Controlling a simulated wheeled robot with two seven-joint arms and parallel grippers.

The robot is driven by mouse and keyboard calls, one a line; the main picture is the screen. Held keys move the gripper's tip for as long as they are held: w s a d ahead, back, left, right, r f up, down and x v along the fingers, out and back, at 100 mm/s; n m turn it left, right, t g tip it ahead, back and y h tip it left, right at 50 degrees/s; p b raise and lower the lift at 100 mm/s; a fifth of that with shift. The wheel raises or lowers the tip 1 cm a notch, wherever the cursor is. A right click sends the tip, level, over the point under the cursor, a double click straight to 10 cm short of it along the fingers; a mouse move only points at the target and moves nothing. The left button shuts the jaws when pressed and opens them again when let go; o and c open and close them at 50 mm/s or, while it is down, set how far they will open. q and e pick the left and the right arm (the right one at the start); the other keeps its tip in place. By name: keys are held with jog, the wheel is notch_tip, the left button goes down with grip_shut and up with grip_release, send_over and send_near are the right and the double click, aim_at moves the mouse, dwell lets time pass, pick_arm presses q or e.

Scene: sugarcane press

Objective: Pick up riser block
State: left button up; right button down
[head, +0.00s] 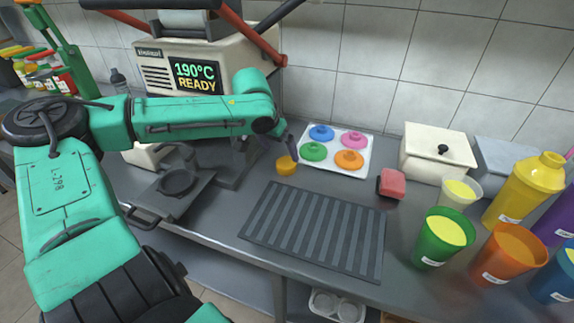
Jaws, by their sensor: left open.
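No thing in the head view can be told for sure as the riser block. A pinkish-red block (391,184) with a dark edge lies on the counter right of the lid tray. A small yellow-orange piece (287,166) is just below my left gripper (289,150), at the counter's middle. My left gripper is open and points down. Its fingers are small and dark here, and I cannot tell whether they touch the yellow piece. A pale block-like part (147,155) shows partly behind my left arm. My right gripper is not in view.
A ribbed dark mat (315,228) lies at the front. A white tray (366,170) holds blue, pink, green and orange round pieces. A cream lidded box (433,158), green cup (440,240) and orange cup (508,252) stand right.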

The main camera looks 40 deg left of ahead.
aim_at(285, 163)
pick_arm(q)
jog(key=x, duration=0.2)
jog(key=shift+w+f, duration=0.1)
jog(key=shift+f, duration=0.15)
jog(key=b+x, duration=0.1)
jog(key=x, duration=0.3)
jog(key=shift+w+a+f, duration=0.1)
jog(key=shift+a+f, duration=0.1)
jog(key=shift+f, duration=0.1)
jog(key=shift+w+f, duration=0.2)
jog(key=shift+w, duration=0.05)
jog(key=shift+s+r, duration=0.1)
jog(key=c, duration=1.3)
